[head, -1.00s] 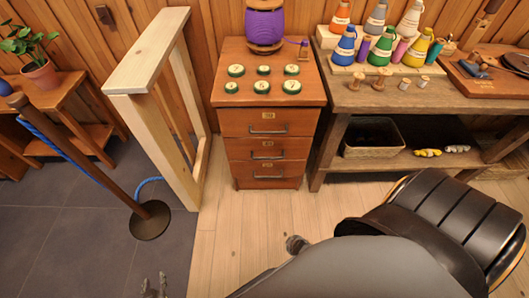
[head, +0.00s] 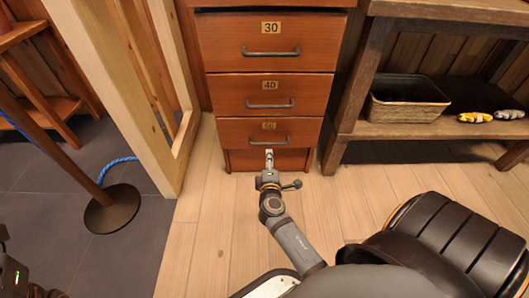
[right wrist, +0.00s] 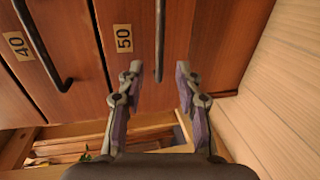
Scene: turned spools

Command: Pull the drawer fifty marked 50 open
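The drawer marked 50 (head: 240,127) is the lowest of three in a reddish-brown cabinet and looks shut, its front level with the others. Its dark bar handle (head: 285,142) also shows in the right wrist view (right wrist: 159,40). My right gripper (head: 269,156) is low in front of this drawer. In the right wrist view its fingers (right wrist: 158,82) are spread, one on each side of the handle's line, with visible gaps to the bar. My left gripper's fingers do not show.
Drawers 40 (head: 225,93) and 30 (head: 225,45) are above. A workbench with a basket (head: 405,100) is at right. Floor before the cabinet is clear.

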